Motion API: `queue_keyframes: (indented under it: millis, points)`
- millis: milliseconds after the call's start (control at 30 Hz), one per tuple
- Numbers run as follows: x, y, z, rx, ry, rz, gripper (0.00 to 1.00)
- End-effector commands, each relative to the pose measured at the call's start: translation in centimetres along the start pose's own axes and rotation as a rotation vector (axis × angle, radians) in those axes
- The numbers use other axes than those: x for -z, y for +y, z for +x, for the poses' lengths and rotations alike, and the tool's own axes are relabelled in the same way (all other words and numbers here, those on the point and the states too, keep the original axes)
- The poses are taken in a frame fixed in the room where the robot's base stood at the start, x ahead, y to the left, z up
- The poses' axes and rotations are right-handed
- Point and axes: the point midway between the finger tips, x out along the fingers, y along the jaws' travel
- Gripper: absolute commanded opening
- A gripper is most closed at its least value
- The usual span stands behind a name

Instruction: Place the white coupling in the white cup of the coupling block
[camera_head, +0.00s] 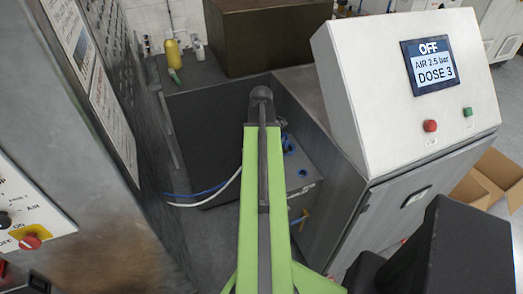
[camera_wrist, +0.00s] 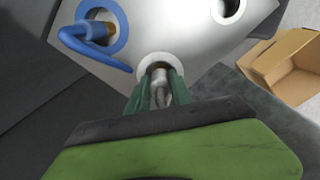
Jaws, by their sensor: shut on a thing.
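My gripper (camera_wrist: 158,92) is in the wrist view, its green fingers shut on the pale white-grey coupling (camera_wrist: 160,80). The coupling's far end is at the opening of a white-rimmed cup (camera_wrist: 143,63) on the coupling block (camera_wrist: 180,28). I cannot tell how deep it sits in the cup. A blue cup (camera_wrist: 83,10) on the same block holds a blue coupling with its hose (camera_wrist: 90,44). In the head view the coupling block (camera_head: 303,183) shows to the right of my arm, which hides my gripper and the white coupling.
A white hose (camera_head: 205,203) and a blue hose (camera_head: 190,194) run to the left of my arm. Another pale-rimmed hole (camera_wrist: 228,10) is in the block. A control panel reading OFF (camera_head: 432,65) stands right, and a grey perforated cabinet (camera_head: 110,60) left. A cardboard box (camera_wrist: 285,70) lies beyond.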

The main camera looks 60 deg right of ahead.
Motion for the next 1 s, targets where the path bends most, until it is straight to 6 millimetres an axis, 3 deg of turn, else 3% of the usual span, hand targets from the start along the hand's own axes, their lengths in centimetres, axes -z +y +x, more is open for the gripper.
queue_keyframes:
  millis: [67,100,267,667,867,1000]
  points:
    - [0.0,0.0,0.4,0.000,0.000,0.000,0.00]
    - [0.0,0.0,0.4,0.000,0.000,0.000,0.28]
    - [0.0,0.0,0.3,0.000,0.000,-0.001,0.48]
    - [0.1,0.0,-0.3,0.000,0.000,-0.001,0.48]
    - [0.1,0.0,-3.2,0.000,0.000,-0.002,0.48]
    - [0.1,0.0,-6.3,0.000,0.000,-0.002,0.48]
